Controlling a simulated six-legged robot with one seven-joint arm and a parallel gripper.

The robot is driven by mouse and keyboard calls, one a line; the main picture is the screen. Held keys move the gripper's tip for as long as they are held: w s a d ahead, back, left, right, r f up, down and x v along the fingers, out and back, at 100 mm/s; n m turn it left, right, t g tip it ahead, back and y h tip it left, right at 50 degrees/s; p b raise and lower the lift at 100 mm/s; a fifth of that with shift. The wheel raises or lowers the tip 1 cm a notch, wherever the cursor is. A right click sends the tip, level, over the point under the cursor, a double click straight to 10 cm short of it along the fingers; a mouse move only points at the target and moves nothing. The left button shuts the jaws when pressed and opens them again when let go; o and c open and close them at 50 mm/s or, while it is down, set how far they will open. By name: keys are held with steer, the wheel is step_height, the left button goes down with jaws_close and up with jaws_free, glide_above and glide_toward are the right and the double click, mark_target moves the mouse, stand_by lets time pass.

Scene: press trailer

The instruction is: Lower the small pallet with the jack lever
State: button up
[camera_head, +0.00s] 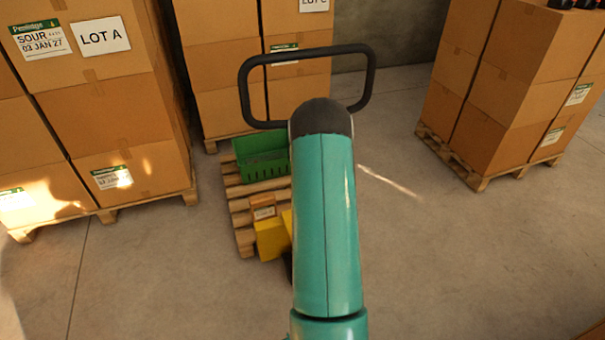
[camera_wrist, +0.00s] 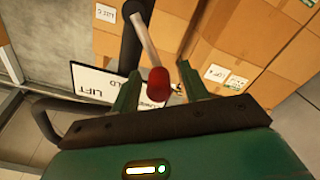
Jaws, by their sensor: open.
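The jack lever (camera_wrist: 146,40) shows in the wrist view as a pale rod with a red knob (camera_wrist: 157,83). My gripper (camera_wrist: 159,70) is open, with one green finger on each side of the knob; contact cannot be told. A sign plate (camera_wrist: 92,82) behind it reads LIFT and, partly hidden, HOLD. In the head view the small wooden pallet (camera_head: 243,213) is low on the floor, partly behind my teal arm. The jack's black loop handle (camera_head: 365,80) rises behind my arm, and its yellow body (camera_head: 270,238) is by the pallet. My gripper is hidden in the head view.
A green crate (camera_head: 262,163) and a small box (camera_head: 264,208) are on the small pallet. Tall carton stacks on pallets stand at the left (camera_head: 110,120), back (camera_head: 220,70) and right (camera_head: 515,90). Bare floor (camera_head: 440,260) lies at the front right.

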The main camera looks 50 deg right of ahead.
steer(key=v, duration=1.2)
steer(key=shift+s+a, duration=0.15)
steer(key=shift+s, duration=0.15)
steer(key=w+a+r+g+y, duration=0.2)
steer(key=w+a+r, duration=0.3)
steer(key=w+r, duration=0.4)
steer(key=w+a+r+g+y, duration=0.2)
steer(key=w+a+r, duration=0.3)
steer(key=a, duration=0.4)
steer(key=s+a+r+g+y, duration=0.1)
steer(key=s+a+r+y, duration=0.1)
steer(key=s+a+r, duration=0.35)
steer(key=s+a+r+g+y, duration=0.1)
steer(key=s+a+r+g, duration=0.15)
steer(key=a, duration=0.65)
steer(key=s+a+r+g+y, duration=0.2)
steer(key=s+a+r, duration=0.1)
steer(key=s+a, duration=0.6)
steer(key=shift+s+a+r, duration=0.35)
steer(key=shift+s+a, duration=0.05)
steer(key=shift+s, duration=0.75)
